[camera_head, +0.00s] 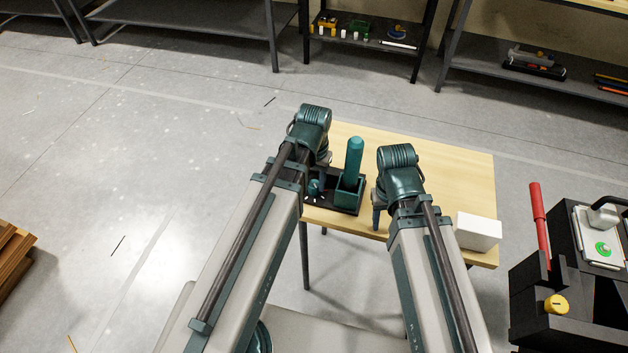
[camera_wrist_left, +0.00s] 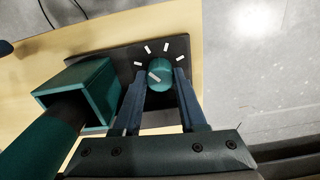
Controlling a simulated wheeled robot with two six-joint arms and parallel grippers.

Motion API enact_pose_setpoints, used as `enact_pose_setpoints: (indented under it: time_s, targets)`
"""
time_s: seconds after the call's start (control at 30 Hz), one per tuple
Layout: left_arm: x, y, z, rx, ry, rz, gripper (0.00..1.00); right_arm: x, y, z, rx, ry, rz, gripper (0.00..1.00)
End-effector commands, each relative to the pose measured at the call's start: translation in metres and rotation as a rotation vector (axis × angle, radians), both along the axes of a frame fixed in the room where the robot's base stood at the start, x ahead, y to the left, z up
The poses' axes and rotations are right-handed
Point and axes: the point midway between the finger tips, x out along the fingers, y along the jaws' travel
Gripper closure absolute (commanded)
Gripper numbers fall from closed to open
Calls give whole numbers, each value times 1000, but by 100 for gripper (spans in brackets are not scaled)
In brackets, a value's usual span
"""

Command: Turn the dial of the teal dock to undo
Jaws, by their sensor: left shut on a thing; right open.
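The teal dock (camera_head: 349,192) is a square teal socket on a dark base plate on the wooden table. A teal cylinder (camera_head: 353,160) stands upright in the socket. In the left wrist view the dock's open box (camera_wrist_left: 88,88) is at left. The teal dial (camera_wrist_left: 159,74) has a pale pointer mark, with several white ticks around it. My left gripper (camera_wrist_left: 160,80) is shut on the dial, one finger on each side. In the head view the dial (camera_head: 314,187) is partly covered by my left wrist. My right gripper (camera_head: 378,217) is open and empty, right of the dock.
A white box (camera_head: 478,231) sits at the table's right front. The wooden table (camera_head: 450,165) is clear behind my right gripper. A black unit with a red handle (camera_head: 539,220) and a yellow knob (camera_head: 556,304) stands at right. Shelves line the back.

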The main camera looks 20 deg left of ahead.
Motion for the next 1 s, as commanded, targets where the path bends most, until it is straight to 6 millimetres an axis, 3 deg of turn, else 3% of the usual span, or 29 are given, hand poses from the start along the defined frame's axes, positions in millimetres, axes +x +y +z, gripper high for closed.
enact_pose_setpoints:
  time_s: [0.6, 1.0]
  targets:
    - [0, 0, 0, 0, 0, 561, 100, 0, 0, 0, 0, 0, 0, 50]
    - [0, 0, 0, 0, 0, 783, 100, 0, 0, 0, 0, 0, 0, 50]
